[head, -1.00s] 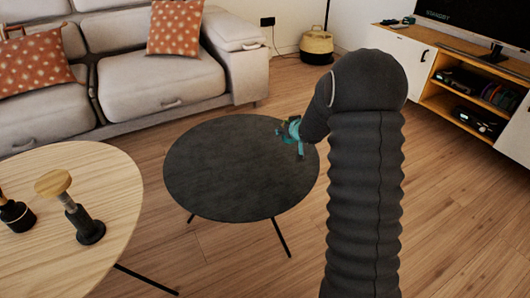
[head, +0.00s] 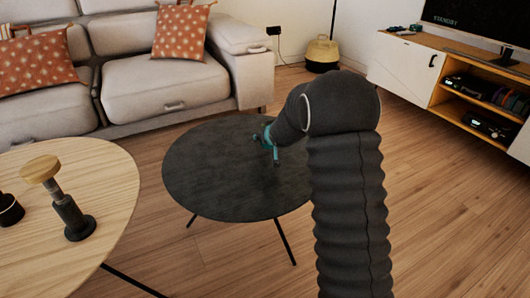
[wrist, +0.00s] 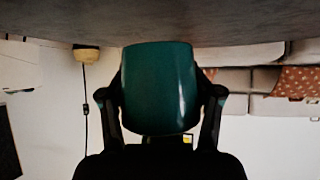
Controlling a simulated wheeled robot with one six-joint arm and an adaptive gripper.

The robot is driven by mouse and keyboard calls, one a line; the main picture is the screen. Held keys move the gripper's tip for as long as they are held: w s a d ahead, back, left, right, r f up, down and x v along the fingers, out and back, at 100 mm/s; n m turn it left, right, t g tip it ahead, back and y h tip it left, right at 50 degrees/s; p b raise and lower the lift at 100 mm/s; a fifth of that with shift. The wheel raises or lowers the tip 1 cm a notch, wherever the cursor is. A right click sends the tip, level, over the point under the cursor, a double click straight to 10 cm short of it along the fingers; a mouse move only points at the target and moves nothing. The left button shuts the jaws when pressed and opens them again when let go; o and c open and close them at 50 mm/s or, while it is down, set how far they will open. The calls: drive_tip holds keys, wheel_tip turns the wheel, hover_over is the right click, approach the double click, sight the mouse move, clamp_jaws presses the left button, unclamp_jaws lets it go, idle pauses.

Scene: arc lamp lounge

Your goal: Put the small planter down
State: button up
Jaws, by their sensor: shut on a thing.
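The small planter (wrist: 158,85) shows in the wrist view as a glossy dark teal body. My gripper (wrist: 160,94) is shut on it, with one dark finger on each side. In the head view, my gripper (head: 271,143) is over the back right part of the round dark table (head: 225,180), with a bit of teal showing there. My own arm hides most of the planter in that view. The wrist picture is upside down, with the table surface along its top. I cannot tell whether the planter touches the table.
The dark tabletop is otherwise bare. A light wooden table (head: 105,170) at the left holds a dark grinder with a wooden knob (head: 70,215) and another dark item. A grey sofa (head: 150,90) stands behind, a basket (head: 321,54) at the back, and a TV cabinet (head: 405,65) at the right.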

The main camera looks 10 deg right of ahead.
sight(265, 152)
drive_tip(key=shift+a+f, duration=0.2)
drive_tip(key=shift+f, duration=0.15)
drive_tip(key=shift+f+b, duration=0.75)
drive_tip(key=shift+f, duration=0.95)
drive_tip(key=shift+f, duration=0.1)
drive_tip(key=shift+f+b, duration=0.25)
drive_tip(key=shift+b, duration=0.05)
drive_tip(key=o, duration=1.5)
drive_tip(key=shift+r, duration=0.1)
